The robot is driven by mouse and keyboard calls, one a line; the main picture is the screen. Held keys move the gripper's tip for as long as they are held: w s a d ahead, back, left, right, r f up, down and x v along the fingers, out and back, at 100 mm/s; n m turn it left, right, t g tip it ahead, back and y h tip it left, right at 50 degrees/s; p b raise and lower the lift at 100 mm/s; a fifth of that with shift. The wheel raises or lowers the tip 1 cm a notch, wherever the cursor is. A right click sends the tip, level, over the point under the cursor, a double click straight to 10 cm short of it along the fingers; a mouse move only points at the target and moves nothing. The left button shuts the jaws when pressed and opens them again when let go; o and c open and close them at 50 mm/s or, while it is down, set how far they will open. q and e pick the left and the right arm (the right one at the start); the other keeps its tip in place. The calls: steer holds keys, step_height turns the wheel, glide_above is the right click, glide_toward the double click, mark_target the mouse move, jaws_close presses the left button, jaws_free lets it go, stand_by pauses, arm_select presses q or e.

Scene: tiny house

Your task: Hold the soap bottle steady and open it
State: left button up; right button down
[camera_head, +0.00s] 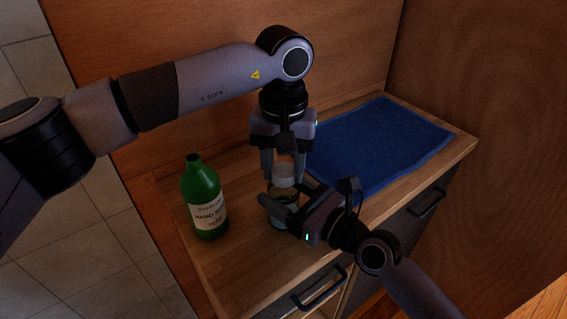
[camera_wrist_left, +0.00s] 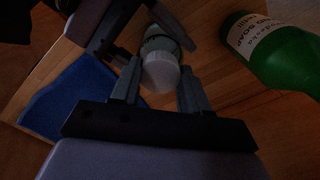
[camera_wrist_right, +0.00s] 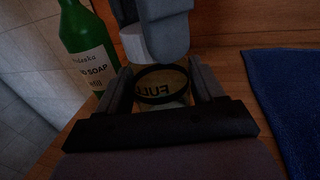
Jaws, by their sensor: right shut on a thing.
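A small clear bottle (camera_head: 284,190) with a white cap (camera_head: 285,175) stands upright on the wooden counter. My right gripper (camera_head: 283,198) is shut on its body from the front right. In the right wrist view, the bottle (camera_wrist_right: 165,84) sits between the fingers, with a dark ring and mirrored "FULL" lettering. My left gripper (camera_head: 283,179) points down from above, its open fingers on either side of the cap. In the left wrist view, the cap (camera_wrist_left: 161,74) lies between the fingertips. A green bottle (camera_head: 203,197) labelled hand soap refill stands to the left, untouched.
A blue towel (camera_head: 380,143) lies flat on the counter behind and to the right. The counter (camera_head: 240,275) has drawers with dark handles (camera_head: 320,288) below its front edge. A wooden wall rises behind. Bare counter shows in front of the bottles.

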arm_select(q)
steer(key=n, duration=0.6)
steer(key=shift+n, duration=0.3)
steer(key=n, duration=1.2)
steer(key=shift+n, duration=0.4)
steer(key=n, duration=0.7)
steer(key=shift+n, duration=0.3)
steer(key=n, duration=0.4)
steer(key=shift+r+n, duration=0.1)
steer(key=shift+n, duration=0.3)
steer(key=n, duration=1.1)
steer(key=shift+r, duration=0.25)
steer(key=shift+r, duration=0.9)
